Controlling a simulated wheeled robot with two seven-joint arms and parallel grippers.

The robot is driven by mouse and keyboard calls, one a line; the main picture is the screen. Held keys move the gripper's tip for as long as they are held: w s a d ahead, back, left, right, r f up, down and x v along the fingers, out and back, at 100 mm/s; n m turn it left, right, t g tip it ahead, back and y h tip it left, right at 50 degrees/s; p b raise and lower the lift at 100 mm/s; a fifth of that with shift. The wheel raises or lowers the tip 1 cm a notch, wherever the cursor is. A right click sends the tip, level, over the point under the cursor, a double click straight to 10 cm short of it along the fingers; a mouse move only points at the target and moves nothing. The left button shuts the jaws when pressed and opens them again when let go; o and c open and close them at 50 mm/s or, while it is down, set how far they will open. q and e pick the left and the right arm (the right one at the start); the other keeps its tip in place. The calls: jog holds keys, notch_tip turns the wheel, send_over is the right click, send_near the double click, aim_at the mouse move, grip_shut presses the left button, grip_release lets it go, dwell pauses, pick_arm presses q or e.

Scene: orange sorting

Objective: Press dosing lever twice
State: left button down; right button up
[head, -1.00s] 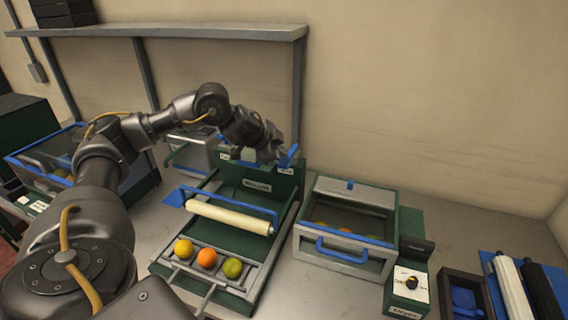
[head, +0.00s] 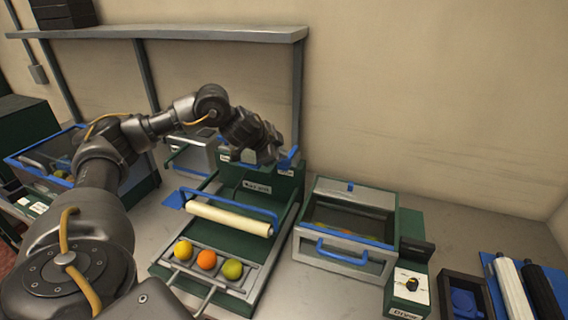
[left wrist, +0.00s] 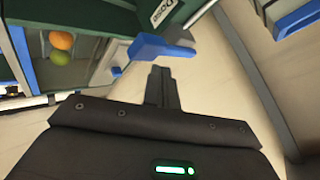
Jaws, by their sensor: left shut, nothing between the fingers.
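The blue dosing lever (head: 289,157) stands at the back right of the green machine, behind the roller. In the left wrist view a blue lever (left wrist: 158,52) sits beside a partly cut-off white label. My left gripper (head: 268,157) is shut and empty just left of the lever in the head view. In the left wrist view its closed fingertips (left wrist: 160,74) are right at the lever's lower edge. I cannot tell whether they touch it. My right gripper is not in view.
A yellow fruit (head: 183,250), an orange (head: 206,259) and a green fruit (head: 232,268) lie in the front tray. A cream roller (head: 229,218) spans the machine. A glass-topped box (head: 345,254) with a blue handle and a dial box (head: 408,286) stand to the right. A shelf (head: 170,32) hangs behind.

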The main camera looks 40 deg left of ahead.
aim_at(282, 164)
pick_arm(q)
jog(key=shift+f, duration=0.2)
dwell(0.6)
jog(key=shift+f, duration=0.25)
jog(key=shift+f+b, duration=0.5)
jog(key=shift+f, duration=0.1)
dwell(0.8)
jog(key=shift+f+b, duration=0.5)
jog(key=shift+f, duration=0.35)
dwell(0.5)
jog(key=shift+r, duration=0.15)
dwell(0.5)
notch_tip(282, 164, up, 3)
jog(key=p, duration=0.4)
jog(key=shift+r, duration=0.2)
